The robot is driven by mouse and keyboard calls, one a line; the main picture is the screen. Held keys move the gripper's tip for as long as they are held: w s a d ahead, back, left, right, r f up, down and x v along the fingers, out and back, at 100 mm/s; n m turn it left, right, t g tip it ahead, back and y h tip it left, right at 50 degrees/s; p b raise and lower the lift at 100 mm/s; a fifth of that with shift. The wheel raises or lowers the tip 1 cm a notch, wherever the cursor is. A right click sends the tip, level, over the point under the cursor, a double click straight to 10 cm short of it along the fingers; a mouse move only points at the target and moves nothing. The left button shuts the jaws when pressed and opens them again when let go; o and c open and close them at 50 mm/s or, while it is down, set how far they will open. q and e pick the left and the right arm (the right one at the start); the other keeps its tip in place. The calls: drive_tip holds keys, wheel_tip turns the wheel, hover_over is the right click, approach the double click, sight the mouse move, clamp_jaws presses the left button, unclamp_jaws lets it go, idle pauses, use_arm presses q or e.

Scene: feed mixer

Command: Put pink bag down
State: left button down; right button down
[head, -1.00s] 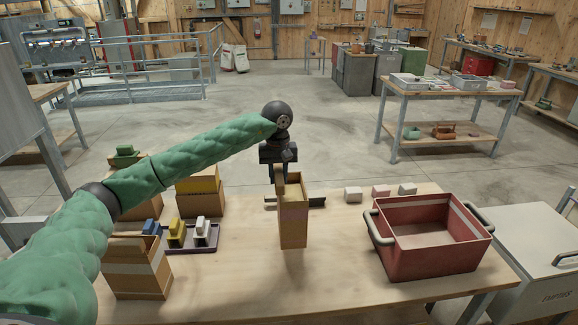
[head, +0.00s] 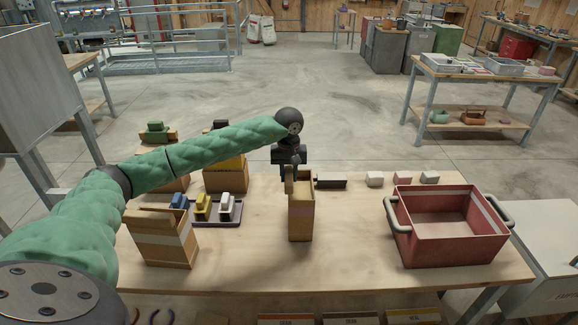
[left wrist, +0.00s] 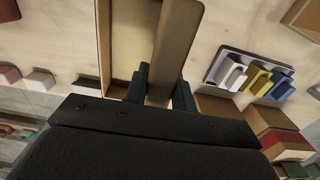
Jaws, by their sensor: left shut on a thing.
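The pink bag (head: 301,222) is a tall, open-topped tan bag with a faint pinkish band, upright near the middle of the wooden table (head: 345,262). I cannot tell whether its base touches the table. My left gripper (head: 290,176) is above its far left part, shut on its upright top flap. In the left wrist view the gripper (left wrist: 160,88) has a finger on each side of the brown flap (left wrist: 174,45), with the bag's open inside (left wrist: 128,40) beside it. My right gripper is not in view.
A red bin (head: 449,247) with grey handles stands right. A similar bag (head: 163,242) stands left, near a purple tray (head: 213,223) with blue, yellow and white items. A dark item (head: 332,183) and small blocks (head: 402,178) line the back. Table in front of the bag is clear.

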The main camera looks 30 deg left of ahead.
use_arm(q)
drive_tip(key=shift+f, duration=0.2)
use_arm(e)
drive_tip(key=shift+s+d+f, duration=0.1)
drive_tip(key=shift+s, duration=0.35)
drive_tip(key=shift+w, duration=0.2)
use_arm(q)
drive_tip(key=c, duration=1.2)
unclamp_jaws()
drive_tip(key=shift+f, duration=0.1)
drive_tip(key=shift+o, duration=0.2)
wheel_tip(320, 180, up, 4)
drive_tip(key=b, duration=0.3)
drive_tip(key=shift+r, duration=0.2)
wheel_tip(320, 180, up, 6)
drive_tip(key=b, duration=0.2)
drive_tip(key=shift+r+b, duration=0.15)
drive_tip(key=shift+b, duration=0.25)
drive_tip(key=shift+r, duration=0.7)
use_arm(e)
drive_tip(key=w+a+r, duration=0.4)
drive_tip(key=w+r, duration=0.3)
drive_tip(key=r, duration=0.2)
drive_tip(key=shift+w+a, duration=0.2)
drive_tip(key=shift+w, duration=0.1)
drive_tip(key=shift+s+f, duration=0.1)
